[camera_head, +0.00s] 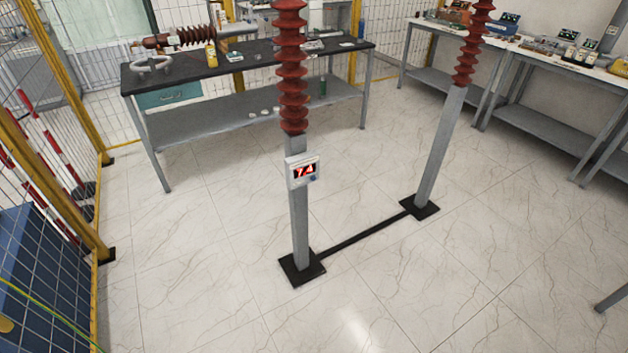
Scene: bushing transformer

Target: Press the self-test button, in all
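A small pale box with a red-lit dark display (304,171) is fixed to the upper part of a grey post. A small bluish spot (313,178) sits at the lower right of its face; it may be a button, but it is too small to tell. The post (299,228) carries a red-brown ribbed insulator (291,70) above the box. Neither of my grippers is in view.
A second post (440,150) with a ribbed insulator stands to the right, joined by a black floor bar (362,238). A dark-topped workbench (190,70) stands behind. Yellow-framed fencing (55,130) is at left. Tiled floor in front is clear.

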